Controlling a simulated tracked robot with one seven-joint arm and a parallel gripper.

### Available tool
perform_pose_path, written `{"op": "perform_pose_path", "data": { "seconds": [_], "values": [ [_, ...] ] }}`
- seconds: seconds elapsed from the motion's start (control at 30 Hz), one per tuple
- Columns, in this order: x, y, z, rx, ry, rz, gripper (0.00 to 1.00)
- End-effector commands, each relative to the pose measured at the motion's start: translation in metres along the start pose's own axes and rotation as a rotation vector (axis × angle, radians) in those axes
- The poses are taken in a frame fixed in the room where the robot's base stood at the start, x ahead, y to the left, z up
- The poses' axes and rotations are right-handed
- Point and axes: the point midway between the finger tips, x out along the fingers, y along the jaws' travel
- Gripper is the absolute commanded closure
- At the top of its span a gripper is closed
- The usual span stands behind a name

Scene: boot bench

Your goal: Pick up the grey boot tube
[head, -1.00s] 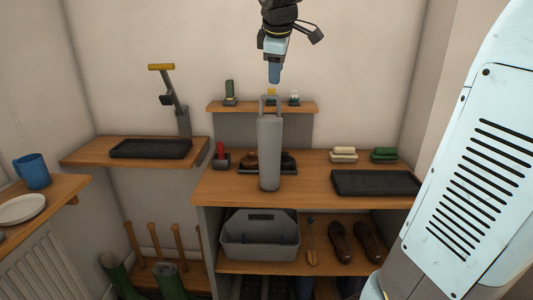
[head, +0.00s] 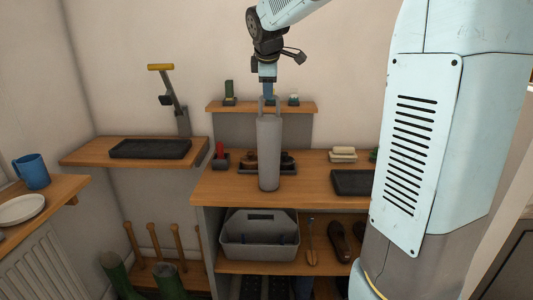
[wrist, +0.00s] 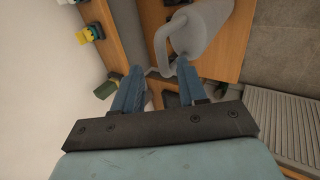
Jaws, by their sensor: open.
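The grey boot tube (head: 269,155) stands upright on the wooden bench top, with a looped handle at its upper end. My gripper (head: 269,97) is above it, pointing down, its fingertips at the height of the handle. In the wrist view the tube (wrist: 208,28) lies at the upper right of the fingers. Its handle loop reaches toward the fingertips (wrist: 160,70), which are apart with nothing held between them. Whether a finger touches the handle I cannot tell.
Behind the tube are a dark tray (head: 288,168) with brown items, a red-topped item (head: 219,155) and a small shelf (head: 225,107). A black tray (head: 352,183) lies to the right. A grey caddy (head: 260,240) sits on the shelf below.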

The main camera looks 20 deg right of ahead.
Motion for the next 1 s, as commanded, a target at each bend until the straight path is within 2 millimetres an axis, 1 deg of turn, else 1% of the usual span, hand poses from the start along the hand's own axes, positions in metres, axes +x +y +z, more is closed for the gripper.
{"op": "perform_pose_path", "data": {
  "seconds": [0.07,0.27,0.4,0.5,0.7,0.77,1.0],
  "values": [
    [0.006,-0.001,0.001,0.001,-0.001,-0.001,0.58],
    [0.033,-0.003,0.006,0.000,-0.001,-0.002,0.58],
    [0.047,-0.002,0.006,0.000,-0.001,-0.001,0.58],
    [0.051,-0.002,0.006,0.001,0.000,0.000,0.58],
    [0.051,-0.002,0.006,0.001,0.000,0.000,0.58],
    [0.051,-0.002,0.006,0.001,0.000,0.000,0.63],
    [0.051,-0.002,0.006,0.001,0.000,0.001,0.86]
  ]
}}
